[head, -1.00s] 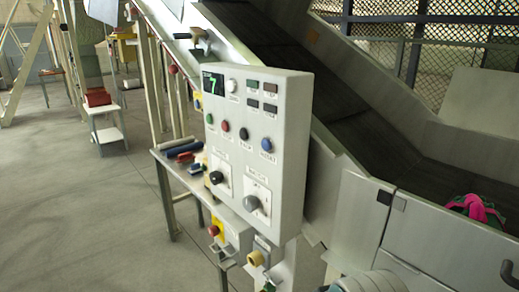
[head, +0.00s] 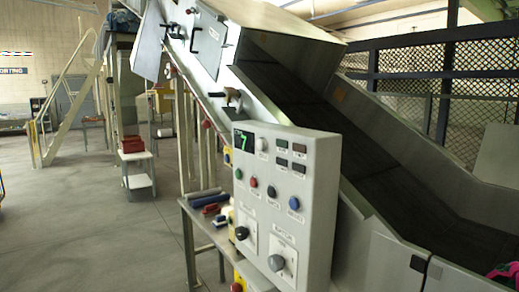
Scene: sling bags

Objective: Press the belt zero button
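A light grey control panel (head: 318,190) stands beside the conveyor, right of the picture's middle. A green display (head: 243,140) on it shows a 7. A white round button (head: 262,144) sits right of the display. Below is a row of green (head: 238,174), red (head: 253,182), black (head: 271,191) and blue (head: 294,203) buttons. Two rotary knobs, one black (head: 242,232) and one grey (head: 277,263), sit lower. The small labels are too blurred to tell which button is belt zero. My gripper is not in view.
The dark inclined conveyor belt (head: 372,170) runs behind the panel. A side table (head: 189,211) with tools stands left of the panel. A white stand (head: 138,180) with a red box (head: 132,145) is further back. The floor (head: 90,235) at left is clear.

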